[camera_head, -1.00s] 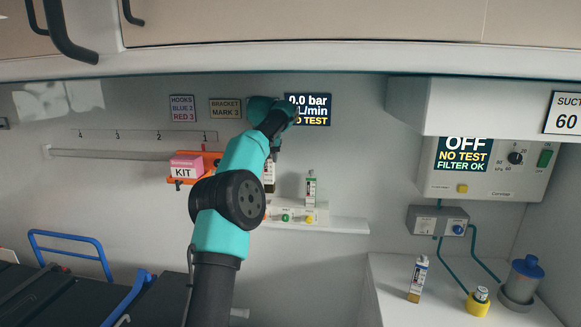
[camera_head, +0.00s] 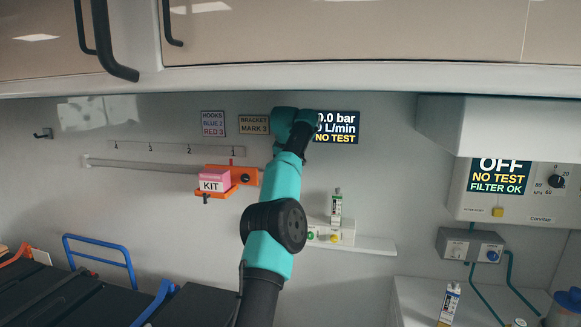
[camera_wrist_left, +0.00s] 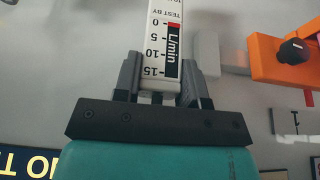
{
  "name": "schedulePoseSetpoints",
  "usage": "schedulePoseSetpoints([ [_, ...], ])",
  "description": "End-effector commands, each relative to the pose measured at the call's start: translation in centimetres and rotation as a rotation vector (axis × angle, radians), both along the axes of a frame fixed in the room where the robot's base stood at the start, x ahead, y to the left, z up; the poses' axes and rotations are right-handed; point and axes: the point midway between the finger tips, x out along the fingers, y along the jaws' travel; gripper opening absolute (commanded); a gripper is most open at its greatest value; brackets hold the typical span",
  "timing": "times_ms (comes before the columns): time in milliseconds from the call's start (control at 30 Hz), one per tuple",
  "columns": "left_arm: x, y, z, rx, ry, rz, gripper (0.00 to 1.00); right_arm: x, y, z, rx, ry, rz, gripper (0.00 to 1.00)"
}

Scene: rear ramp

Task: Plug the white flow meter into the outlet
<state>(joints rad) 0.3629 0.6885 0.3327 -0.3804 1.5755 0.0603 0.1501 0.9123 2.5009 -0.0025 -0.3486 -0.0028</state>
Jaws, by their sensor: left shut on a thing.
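My left gripper (camera_wrist_left: 160,72) is shut on a white flow meter (camera_wrist_left: 161,30) with a black L/min scale, its two fingers on either side of the scale end. In the head view my teal left arm hides the gripper and the held meter. A white outlet box (camera_head: 347,236) with a green and a yellow round port is on the back wall, partly behind the arm. A similar slim white device with a green band (camera_head: 336,206) stands upright on it. My right gripper is not in view.
A wall display (camera_head: 338,136) reads 0.0 bar and NO TEST. An orange bracket (camera_head: 244,175) with a pink KIT box (camera_head: 213,181) sits on a rail at left. The suction unit (camera_head: 520,200) and a grey valve box (camera_head: 470,245) are at right. Cabinets (camera_head: 330,35) overhang above.

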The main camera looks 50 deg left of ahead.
Motion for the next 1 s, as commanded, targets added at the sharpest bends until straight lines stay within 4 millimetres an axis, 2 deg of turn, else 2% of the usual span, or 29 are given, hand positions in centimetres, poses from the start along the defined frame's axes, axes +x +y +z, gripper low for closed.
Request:
schedulePoseSetpoints([
  [267,0.0,0.1,-0.8,0.002,0.001,0.000,0.00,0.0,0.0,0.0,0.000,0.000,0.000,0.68],
  [1000,0.0,0.0,-5.5,0.001,-0.001,0.000,0.00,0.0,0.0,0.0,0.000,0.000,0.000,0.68],
])
